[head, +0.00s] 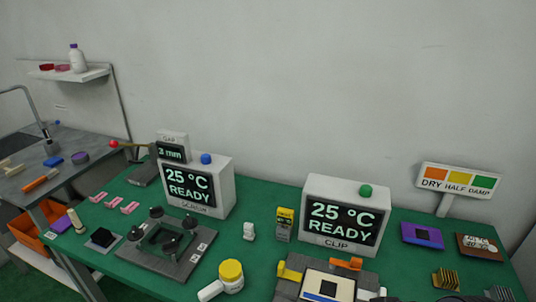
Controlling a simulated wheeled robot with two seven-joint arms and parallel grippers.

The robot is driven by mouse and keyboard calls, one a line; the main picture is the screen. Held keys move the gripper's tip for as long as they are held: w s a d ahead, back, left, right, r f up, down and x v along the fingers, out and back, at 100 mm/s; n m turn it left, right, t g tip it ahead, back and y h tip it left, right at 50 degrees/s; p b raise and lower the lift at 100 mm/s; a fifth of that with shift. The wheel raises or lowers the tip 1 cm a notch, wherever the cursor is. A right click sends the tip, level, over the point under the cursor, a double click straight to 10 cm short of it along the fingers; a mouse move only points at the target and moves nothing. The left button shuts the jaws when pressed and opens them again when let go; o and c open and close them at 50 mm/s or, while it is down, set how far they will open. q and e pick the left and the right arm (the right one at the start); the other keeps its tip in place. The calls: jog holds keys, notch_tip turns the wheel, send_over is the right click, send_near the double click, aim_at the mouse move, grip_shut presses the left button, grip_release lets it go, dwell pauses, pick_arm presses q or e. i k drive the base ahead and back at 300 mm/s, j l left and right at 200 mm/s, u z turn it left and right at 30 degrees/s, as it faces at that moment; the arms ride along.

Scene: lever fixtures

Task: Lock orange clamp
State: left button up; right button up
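The orange clamp (348,263) is at the back edge of a grey fixture, in front of the display box marked CLIP (345,215). It appears to lie flat, but whether it is locked is too small to tell. A yellow clamp (289,273) is at the left of the same fixture. Between and in front of them lies a pale plate (327,285) with a dark patch, cut off by the bottom edge.
A yellow-capped white container (231,275) stands left of the clamp fixture. Farther left are a dark screw fixture (168,240) and a second display box (197,187). A yellow-black block (284,224) stands behind the yellow clamp. Purple (421,236) and brown (479,246) pieces lie right.

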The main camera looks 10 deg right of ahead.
aim_at(356, 263)
jog(key=l+z, duration=0.1)
jog(key=z, duration=0.25)
jog(key=i+l+z, duration=0.1)
jog(key=z, duration=0.6)
jog(key=i+l, duration=0.05)
